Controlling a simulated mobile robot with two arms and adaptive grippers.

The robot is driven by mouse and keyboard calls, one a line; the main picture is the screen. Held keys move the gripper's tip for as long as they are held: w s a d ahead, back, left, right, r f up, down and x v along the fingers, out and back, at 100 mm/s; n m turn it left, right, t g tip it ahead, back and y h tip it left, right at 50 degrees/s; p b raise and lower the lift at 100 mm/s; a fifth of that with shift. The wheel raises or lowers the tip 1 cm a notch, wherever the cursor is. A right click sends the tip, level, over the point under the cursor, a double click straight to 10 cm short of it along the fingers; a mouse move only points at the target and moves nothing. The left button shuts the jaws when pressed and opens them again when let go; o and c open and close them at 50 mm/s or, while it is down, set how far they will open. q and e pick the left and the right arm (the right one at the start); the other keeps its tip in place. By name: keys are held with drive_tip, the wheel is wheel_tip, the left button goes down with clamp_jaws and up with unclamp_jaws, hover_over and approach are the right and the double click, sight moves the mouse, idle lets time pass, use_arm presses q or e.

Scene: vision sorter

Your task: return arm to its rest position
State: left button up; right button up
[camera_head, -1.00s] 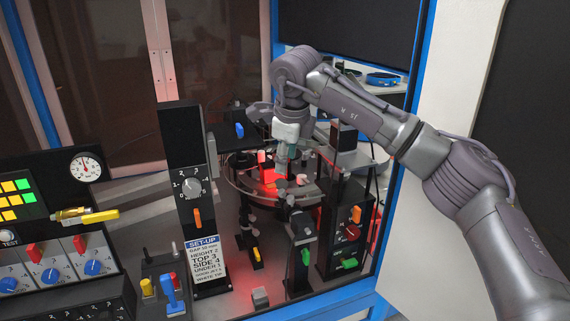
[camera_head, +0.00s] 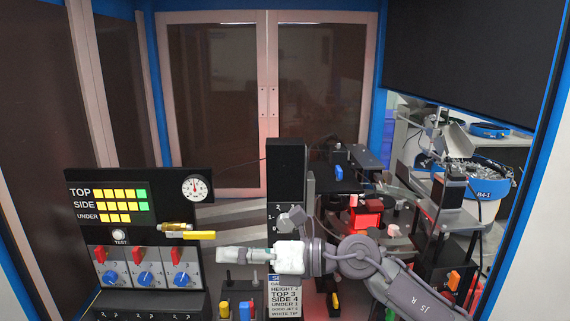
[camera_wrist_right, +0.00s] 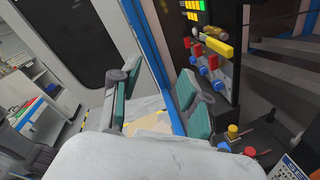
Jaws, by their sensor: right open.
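My right arm (camera_head: 385,285) comes in from the lower right in the head view and reaches left across the front of the machine. Its gripper (camera_head: 232,254) points left, in front of the control panel and apart from it. In the right wrist view the two green-padded fingers of the gripper (camera_wrist_right: 158,78) are spread apart with nothing between them. My left gripper is not in view.
A control panel (camera_head: 80,232) with red switches, blue knobs and a yellow-handled valve (camera_head: 187,234) stands at the left. A black post (camera_head: 286,170) rises behind my wrist. A red-lit station (camera_head: 367,215) and a blue feeder bowl (camera_head: 478,192) are at the right.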

drive_tip(key=w+d+r+m+t+h, duration=0.15)
drive_tip(key=d+m+t, duration=0.65)
drive_tip(key=m+t, duration=0.9)
drive_tip(key=s+d+f+m+g+h, duration=0.2)
drive_tip(key=d+f+m+h, duration=0.55)
drive_tip(key=f+m, duration=0.2)
drive_tip(key=s+d+f+m+g+h, duration=0.1)
drive_tip(key=s+d+f+m+h, duration=0.1)
drive_tip(key=d+f+m+h, duration=0.75)
drive_tip(key=s+d+f+m+g+y, duration=0.1)
drive_tip(key=s+f+m+g, duration=0.1)
drive_tip(key=s+f+g, duration=0.5)
drive_tip(key=s+d+f+m+g, duration=0.2)
drive_tip(key=s+f+m, duration=0.15)
drive_tip(key=s, duration=0.65)
drive_tip(key=s+d+f+m+g+y, duration=0.1)
drive_tip(key=s+f+m+g, duration=0.1)
drive_tip(key=s+f+g, duration=0.5)
wheel_tip(320, 180, down, 29)
drive_tip(key=s+t+b, duration=0.2)
drive_tip(key=s+b, duration=0.1)
drive_tip(key=b, duration=0.1)
drive_tip(key=s+d+f+g+b, duration=0.1)
drive_tip(key=s+d+f+b, duration=0.2)
drive_tip(key=s+f, duration=1.3)
wheel_tip(320, 180, down, 3)
drive_tip(key=shift+s+f+n, duration=0.1)
drive_tip(key=shift+s+n, duration=0.1)
drive_tip(key=shift+n, duration=0.15)
